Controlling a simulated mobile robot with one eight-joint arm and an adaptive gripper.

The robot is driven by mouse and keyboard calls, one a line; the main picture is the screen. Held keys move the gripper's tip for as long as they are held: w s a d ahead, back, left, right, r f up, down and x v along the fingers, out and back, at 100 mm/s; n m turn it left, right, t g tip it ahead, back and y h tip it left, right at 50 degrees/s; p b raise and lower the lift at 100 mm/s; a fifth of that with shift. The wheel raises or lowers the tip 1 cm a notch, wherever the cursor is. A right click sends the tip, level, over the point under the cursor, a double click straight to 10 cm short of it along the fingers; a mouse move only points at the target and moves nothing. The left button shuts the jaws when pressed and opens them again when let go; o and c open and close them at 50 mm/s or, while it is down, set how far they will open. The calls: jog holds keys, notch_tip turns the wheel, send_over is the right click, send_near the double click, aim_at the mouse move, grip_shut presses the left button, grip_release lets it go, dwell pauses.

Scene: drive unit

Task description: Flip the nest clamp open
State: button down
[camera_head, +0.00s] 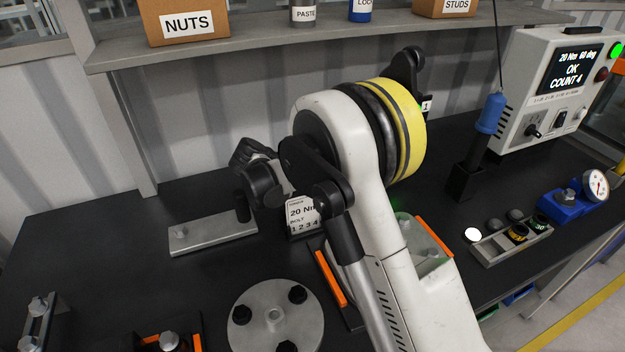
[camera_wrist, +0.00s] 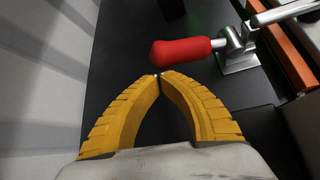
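The clamp's red handle (camera_wrist: 182,50) shows in the wrist view, lying crosswise just beyond my fingertips. It joins a metal clamp bracket (camera_wrist: 238,50) at its right, and a metal bar (camera_wrist: 285,12) runs on to the upper right. My gripper (camera_wrist: 159,76) has yellow fingers whose tips meet, with nothing visible between them. The tips are close to the handle's left end; I cannot tell whether they touch it. In the head view my arm hides the clamp and the fingertips. Part of the nest shows around my arm, with an orange strip (camera_head: 434,240).
A grey plate with a black post (camera_head: 212,233) and a torque card (camera_head: 302,217) stand left of my arm. A round flange (camera_head: 275,316) lies in front. A blue-handled tool in a holder (camera_head: 489,115) and a controller (camera_head: 550,90) are right. A shelf (camera_head: 250,45) spans the back.

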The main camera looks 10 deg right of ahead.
jog(key=shift+b+x, duration=0.45)
jog(key=shift+x, duration=1.3)
jog(key=shift+r, duration=0.1)
jog(key=shift+s+r+m+t, duration=0.1)
jog(key=shift+r+m+t, duration=0.4)
jog(key=shift+r+t, duration=0.35)
jog(key=r+t, duration=0.1)
jog(key=s+r+m+p, duration=0.1)
jog(key=r, duration=0.1)
jog(key=shift+d+r+t, duration=0.1)
jog(key=shift+r+t, duration=0.15)
jog(key=shift+t, duration=0.1)
jog(key=shift+s+d+r+p, duration=0.1)
jog(key=shift+s+r+p, duration=0.2)
jog(key=shift+s+r, duration=0.25)
jog(key=s+r, duration=0.1)
jog(key=s+r+m, duration=0.1)
jog(key=shift+s+d+r+t, duration=0.1)
jog(key=shift+d+r+t, duration=0.1)
jog(key=shift+r+t, duration=0.15)
jog(key=shift+s+d+r+p, duration=0.15)
jog(key=shift+s+r+p, duration=0.1)
jog(key=shift+s, duration=0.3)
jog(key=shift+s+d+r+p, duration=0.1)
jog(key=shift+s+r+p, duration=0.15)
jog(key=shift+s, duration=0.3)
jog(key=shift+s+d+r, duration=0.1)
jog(key=shift+s, duration=0.4)
jog(key=shift+s+d, duration=0.1)
jog(key=shift+s, duration=0.05)
